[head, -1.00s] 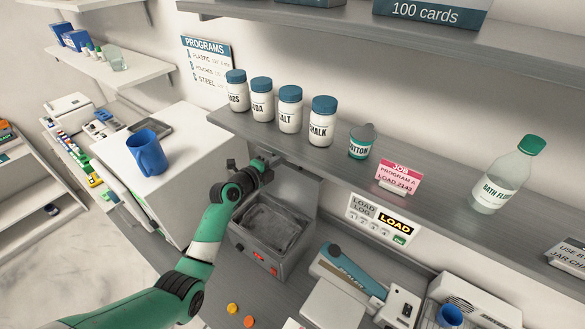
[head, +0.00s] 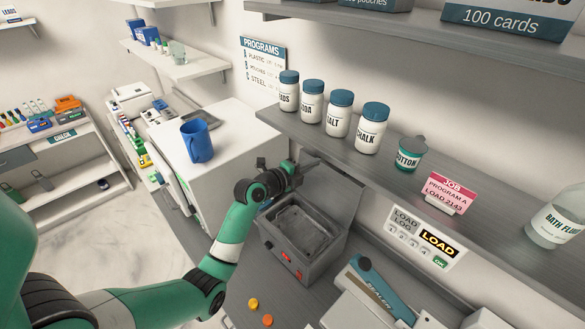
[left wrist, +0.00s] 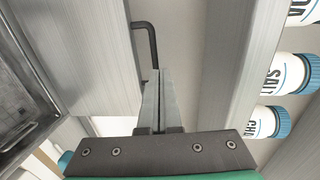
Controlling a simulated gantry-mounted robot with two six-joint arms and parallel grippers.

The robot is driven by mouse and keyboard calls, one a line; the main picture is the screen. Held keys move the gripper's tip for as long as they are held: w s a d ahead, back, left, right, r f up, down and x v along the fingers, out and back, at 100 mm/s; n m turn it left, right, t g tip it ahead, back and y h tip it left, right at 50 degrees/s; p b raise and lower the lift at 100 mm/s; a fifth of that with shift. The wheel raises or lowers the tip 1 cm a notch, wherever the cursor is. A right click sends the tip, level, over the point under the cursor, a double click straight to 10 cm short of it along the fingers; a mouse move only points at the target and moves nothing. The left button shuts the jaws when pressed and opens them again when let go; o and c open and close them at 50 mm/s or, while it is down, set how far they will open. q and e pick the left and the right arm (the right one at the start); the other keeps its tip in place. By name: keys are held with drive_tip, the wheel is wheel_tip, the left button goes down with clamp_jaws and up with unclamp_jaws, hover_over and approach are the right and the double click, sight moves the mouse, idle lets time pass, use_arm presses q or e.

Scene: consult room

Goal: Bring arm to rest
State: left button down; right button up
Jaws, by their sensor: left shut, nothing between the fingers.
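My left arm reaches in from the left in the head view. Its gripper (head: 304,168) is above the back of the grey bath unit, close to the front edge of the shelf. In the left wrist view the two gripper fingers (left wrist: 157,103) lie together, shut and empty. A dark bent handle (left wrist: 146,38) shows just beyond the fingertips; I cannot tell whether they touch it. My right arm and gripper are not in view.
The grey bath unit (head: 322,245) stands below the gripper. Labelled jars (head: 372,128) line the shelf (head: 395,178). A blue mug (head: 197,142) stands on the white cabinet to the left. A blue-armed device (head: 378,292) is at the lower right. Open floor lies at the left.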

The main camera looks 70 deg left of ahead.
use_arm(q)
drive_tip(key=r+p+v, duration=0.1)
drive_tip(key=p+v, duration=0.1)
drive_tip(key=v, duration=0.5)
drive_tip(key=shift+p, duration=0.4)
